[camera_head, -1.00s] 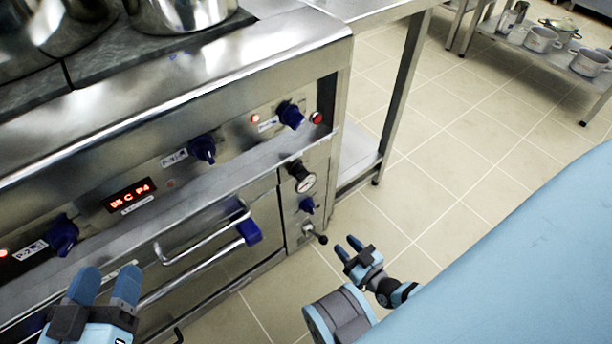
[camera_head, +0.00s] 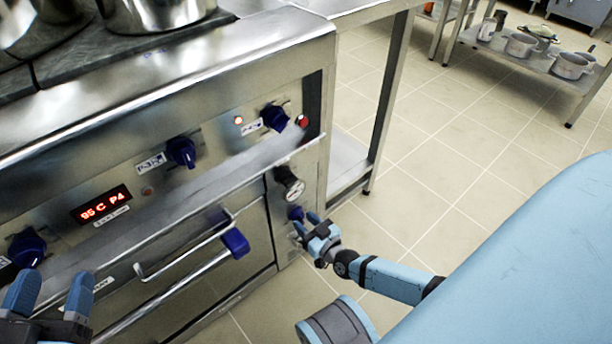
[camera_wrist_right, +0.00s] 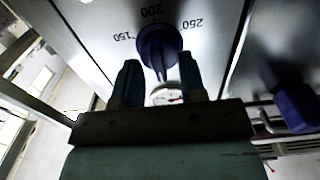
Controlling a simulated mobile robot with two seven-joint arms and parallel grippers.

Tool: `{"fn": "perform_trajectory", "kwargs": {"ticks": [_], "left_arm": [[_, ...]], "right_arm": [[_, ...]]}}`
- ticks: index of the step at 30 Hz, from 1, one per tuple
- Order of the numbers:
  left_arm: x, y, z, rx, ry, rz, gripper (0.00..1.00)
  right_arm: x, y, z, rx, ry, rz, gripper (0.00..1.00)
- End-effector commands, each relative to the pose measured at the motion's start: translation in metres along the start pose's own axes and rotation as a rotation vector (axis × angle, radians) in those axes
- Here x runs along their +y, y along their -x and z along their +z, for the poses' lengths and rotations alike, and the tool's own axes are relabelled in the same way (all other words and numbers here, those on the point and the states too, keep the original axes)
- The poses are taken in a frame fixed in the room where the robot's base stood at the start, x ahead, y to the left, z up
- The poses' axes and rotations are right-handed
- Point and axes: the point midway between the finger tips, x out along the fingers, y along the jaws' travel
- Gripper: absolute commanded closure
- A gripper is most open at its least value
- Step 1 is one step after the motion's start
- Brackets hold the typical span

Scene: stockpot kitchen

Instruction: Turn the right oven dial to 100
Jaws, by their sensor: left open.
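A small blue oven dial (camera_head: 295,213) sits on the narrow right panel of the oven, below a round gauge (camera_head: 291,186). In the right wrist view the dial (camera_wrist_right: 157,46) has the marks 150, 200 and 250 around it, and its narrow grip points to the picture's bottom. My right gripper (camera_head: 306,223) is at this dial with its fingers apart. In the wrist view its fingertips (camera_wrist_right: 159,66) lie on either side of the dial's lower part; I cannot tell whether they touch it. My left gripper (camera_head: 53,285) is open and empty before the oven front.
Larger blue knobs (camera_head: 182,152) and a red display (camera_head: 101,205) reading 95 C P4 are on the upper panel. A door handle (camera_head: 186,246) with a blue end sticks out left of the dial. Pots stand on the stove top.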

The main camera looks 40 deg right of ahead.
Motion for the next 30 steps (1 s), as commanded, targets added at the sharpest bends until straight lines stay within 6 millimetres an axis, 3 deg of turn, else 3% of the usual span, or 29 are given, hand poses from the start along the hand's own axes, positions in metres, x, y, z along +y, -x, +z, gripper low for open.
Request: {"fn": "perform_trajectory", "kwargs": {"ticks": [5, 10, 20, 30], "left_arm": [[-0.0002, 0.0013, -0.0005, -0.001, -0.007, 0.004, 0.42], [-0.0002, 0.0018, -0.0001, -0.004, -0.009, 0.005, 0.42], [0.0, 0.0011, -0.0016, -0.004, 0.0, 0.002, 0.42], [0.0023, 0.0002, -0.0035, -0.029, 0.048, 0.003, 0.42]], "right_arm": [[0.0, 0.0001, -0.0001, 0.0, 0.0, 0.0, 0.62], [0.0001, 0.0003, 0.0, -0.001, 0.001, 0.0, 0.99], [0.0001, 0.0005, -0.0004, -0.001, -0.017, 0.0, 1.0], [0.0005, 0.0006, -0.0012, -0.002, -0.199, -0.001, 1.0]]}}
